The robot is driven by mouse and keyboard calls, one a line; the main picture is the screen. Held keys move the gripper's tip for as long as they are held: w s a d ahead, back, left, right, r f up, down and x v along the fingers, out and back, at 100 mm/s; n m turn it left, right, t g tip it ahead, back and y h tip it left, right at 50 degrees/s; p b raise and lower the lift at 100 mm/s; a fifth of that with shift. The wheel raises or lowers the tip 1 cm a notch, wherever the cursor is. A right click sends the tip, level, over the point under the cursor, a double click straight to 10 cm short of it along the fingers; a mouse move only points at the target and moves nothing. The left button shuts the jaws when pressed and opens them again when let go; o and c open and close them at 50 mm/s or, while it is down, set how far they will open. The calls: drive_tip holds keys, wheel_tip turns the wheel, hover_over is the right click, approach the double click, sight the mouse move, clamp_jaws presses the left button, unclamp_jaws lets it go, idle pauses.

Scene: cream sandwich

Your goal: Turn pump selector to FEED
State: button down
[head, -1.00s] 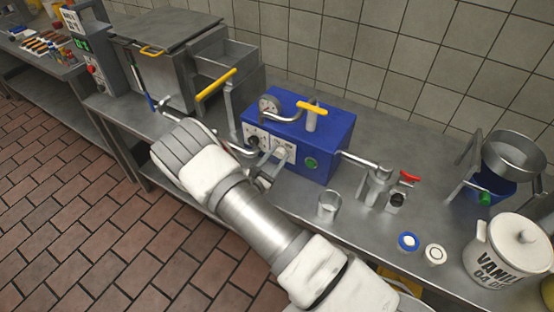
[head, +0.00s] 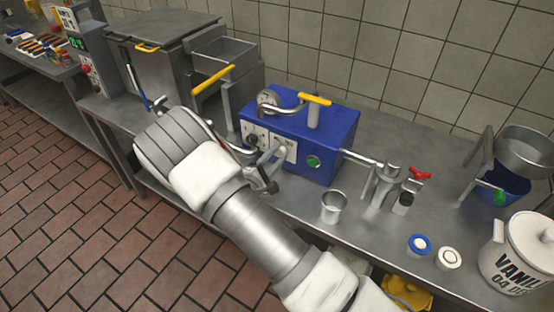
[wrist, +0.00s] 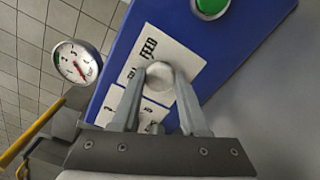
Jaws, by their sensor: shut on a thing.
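The pump is a blue box (head: 325,130) on the steel counter, with white label plates on its front face. The pump selector (wrist: 160,74) is a pale round knob in front of a white plate (wrist: 180,52) that reads FEED; other lettering on the plate is partly covered. My gripper (wrist: 158,82) is shut on the selector, one finger on each side of it. In the head view my gripper (head: 277,152) is at the pump's front plate, and its fingers largely hide the knob. I cannot tell the selector's exact setting.
A green button (head: 313,162) is right of the plates. A pressure gauge (wrist: 77,61) and yellow-handled levers stand close by. A steel cup (head: 334,206), a red-handled valve (head: 420,173) and a white vanilla pot (head: 520,250) are to the right.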

drive_tip(key=shift+m+b, duration=0.35)
drive_tip(key=shift+m, duration=0.15)
drive_tip(key=shift+c, duration=2.1)
unclamp_jaws()
drive_tip(key=v, duration=1.7)
drive_tip(key=shift+s+p, duration=0.25)
drive_tip(key=shift+p, duration=0.05)
drive_tip(key=shift+a, duration=0.1)
